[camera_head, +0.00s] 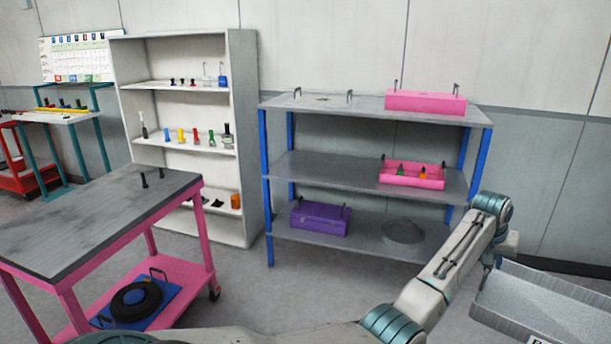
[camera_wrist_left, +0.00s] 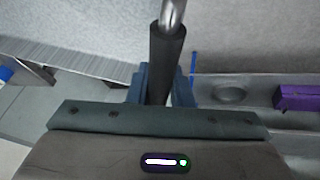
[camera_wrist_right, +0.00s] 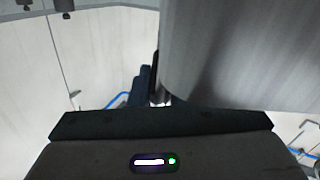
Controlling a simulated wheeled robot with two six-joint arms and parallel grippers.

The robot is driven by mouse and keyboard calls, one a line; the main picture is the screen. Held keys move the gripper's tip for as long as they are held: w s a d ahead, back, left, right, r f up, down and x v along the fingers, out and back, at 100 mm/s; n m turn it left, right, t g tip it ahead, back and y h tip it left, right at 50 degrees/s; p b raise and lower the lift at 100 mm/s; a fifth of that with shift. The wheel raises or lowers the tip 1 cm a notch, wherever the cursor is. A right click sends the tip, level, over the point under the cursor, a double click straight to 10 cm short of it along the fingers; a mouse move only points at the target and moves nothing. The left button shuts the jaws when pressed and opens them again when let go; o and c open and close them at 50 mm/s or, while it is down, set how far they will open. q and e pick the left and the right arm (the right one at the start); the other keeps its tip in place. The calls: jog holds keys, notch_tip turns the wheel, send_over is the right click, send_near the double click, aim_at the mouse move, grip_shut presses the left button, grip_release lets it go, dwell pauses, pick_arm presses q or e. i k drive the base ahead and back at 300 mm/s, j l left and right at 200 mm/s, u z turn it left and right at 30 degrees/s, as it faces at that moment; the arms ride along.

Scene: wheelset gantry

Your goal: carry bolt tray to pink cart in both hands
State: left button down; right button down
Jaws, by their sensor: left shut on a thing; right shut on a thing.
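The bolt tray (camera_head: 535,296) is a grey metal tray at the lower right of the head view, cut off by the frame edge. In the left wrist view my left gripper (camera_wrist_left: 160,86) is shut around the tray's dark bar handle (camera_wrist_left: 166,62). In the right wrist view my right gripper (camera_wrist_right: 150,88) is shut on a mostly hidden dark part, beside a large grey surface. The pink cart (camera_head: 203,225) stands at the left of the head view, with a grey top (camera_head: 90,222).
A black ring (camera_head: 136,301) lies on the lower shelf. A blue-legged rack (camera_head: 315,165) and a white shelf unit (camera_head: 243,150) stand behind. Floor (camera_head: 290,295) between is clear.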

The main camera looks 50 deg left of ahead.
aim_at(70, 224)
jog(key=u, duration=1.2)
jog(key=i+u, duration=0.35)
jog(key=i+l+u, duration=0.15)
jog(key=u, duration=0.15)
jog(key=i+l+u, duration=0.45)
jog(key=i+l, duration=0.3)
jog(key=i+j+u, duration=0.1)
jog(key=i+u, duration=0.45)
jog(key=u, duration=0.25)
jog(key=i+u, duration=0.65)
jog(key=k+l, duration=0.05)
